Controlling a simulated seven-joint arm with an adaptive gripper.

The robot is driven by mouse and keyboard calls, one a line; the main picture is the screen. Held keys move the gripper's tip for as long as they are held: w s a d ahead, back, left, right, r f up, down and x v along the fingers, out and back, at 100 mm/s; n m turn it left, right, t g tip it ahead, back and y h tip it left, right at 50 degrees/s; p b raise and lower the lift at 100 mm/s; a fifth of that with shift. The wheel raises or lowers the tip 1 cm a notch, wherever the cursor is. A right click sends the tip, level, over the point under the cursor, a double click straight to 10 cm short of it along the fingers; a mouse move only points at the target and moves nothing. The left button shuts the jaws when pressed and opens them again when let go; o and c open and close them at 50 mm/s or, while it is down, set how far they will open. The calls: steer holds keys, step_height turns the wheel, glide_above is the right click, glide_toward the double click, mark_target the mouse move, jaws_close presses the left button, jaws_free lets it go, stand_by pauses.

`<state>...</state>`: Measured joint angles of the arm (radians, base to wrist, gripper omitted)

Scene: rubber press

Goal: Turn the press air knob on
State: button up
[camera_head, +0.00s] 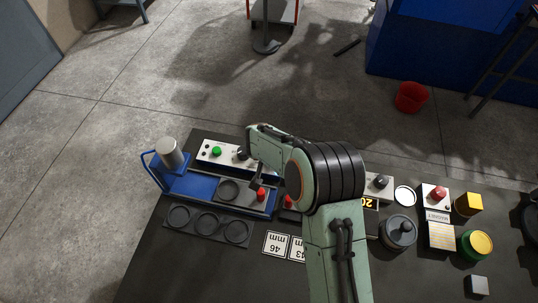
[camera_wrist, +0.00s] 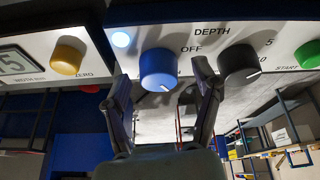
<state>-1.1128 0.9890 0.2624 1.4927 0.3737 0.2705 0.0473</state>
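In the wrist view a blue knob (camera_wrist: 158,70) sits on a white panel (camera_wrist: 205,38), with the word OFF to its upper right. Its small white mark points to the lower right, and no ON label can be read. It is likely the air knob. My gripper (camera_wrist: 165,95) is open, with one finger on each side just below the knob; contact cannot be told. In the head view my gripper (camera_head: 257,170) is over the right part of the panel (camera_head: 203,156), and the blue knob is hidden behind my arm.
A black DEPTH knob (camera_wrist: 238,64) is close to the right finger, with a green START button (camera_wrist: 308,54) beyond. A yellow button (camera_wrist: 68,55) and a lit lamp (camera_wrist: 121,39) are left of the blue knob. The blue press (camera_head: 207,187) stands in front of the panel.

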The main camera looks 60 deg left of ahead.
steer(key=v, duration=1.2)
